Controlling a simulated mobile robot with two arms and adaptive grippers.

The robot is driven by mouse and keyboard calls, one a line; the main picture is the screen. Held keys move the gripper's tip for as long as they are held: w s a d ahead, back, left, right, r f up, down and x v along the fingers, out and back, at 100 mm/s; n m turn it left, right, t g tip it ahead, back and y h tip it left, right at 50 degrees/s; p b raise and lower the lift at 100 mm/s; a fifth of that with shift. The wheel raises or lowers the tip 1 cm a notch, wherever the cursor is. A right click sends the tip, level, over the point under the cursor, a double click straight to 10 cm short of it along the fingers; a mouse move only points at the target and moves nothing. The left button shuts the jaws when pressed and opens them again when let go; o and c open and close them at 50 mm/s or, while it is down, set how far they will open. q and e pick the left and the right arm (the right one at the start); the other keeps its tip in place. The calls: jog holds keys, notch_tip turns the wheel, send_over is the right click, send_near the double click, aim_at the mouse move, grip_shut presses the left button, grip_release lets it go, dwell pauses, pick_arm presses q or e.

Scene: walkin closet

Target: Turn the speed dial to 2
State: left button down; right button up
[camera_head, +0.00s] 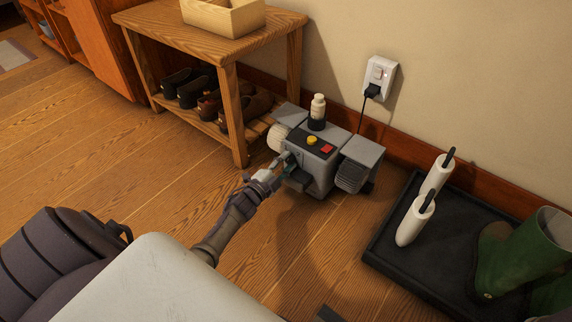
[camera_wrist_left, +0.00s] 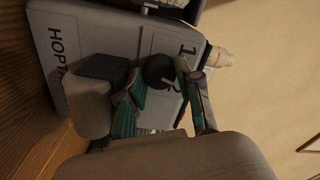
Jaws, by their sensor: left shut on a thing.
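A grey shoe-polishing machine (camera_head: 316,172) with a brush roller at each side stands on the floor by the wall. In the left wrist view its grey front panel (camera_wrist_left: 105,32) shows printed lettering and the numbers 1 and 2. The dark round speed dial (camera_wrist_left: 158,67) sits beside these numbers. My left gripper (camera_head: 286,160) is at the machine's front face. In the left wrist view its teal-padded fingers (camera_wrist_left: 163,82) are shut on the dial, one on each side. The dial is hidden in the head view. My right gripper is not in view.
The machine's top carries a yellow button (camera_head: 312,140), a red switch (camera_head: 327,149) and a white bottle (camera_head: 318,107). A wooden shoe bench (camera_head: 235,45) stands close on the left. A black tray (camera_head: 415,262) with boots lies right. A wall outlet (camera_head: 379,77) holds the plug.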

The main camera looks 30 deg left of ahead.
pick_arm(q)
jog(key=m+b, duration=0.1)
jog(key=m, duration=0.4)
jog(key=shift+f+m+b, duration=0.1)
jog(key=shift+m+b, duration=0.2)
dwell(0.4)
jog(key=c, duration=0.8)
grip_release()
jog(key=shift+o, duration=0.2)
jog(key=shift+s+f, duration=0.1)
jog(key=shift+s, duration=0.05)
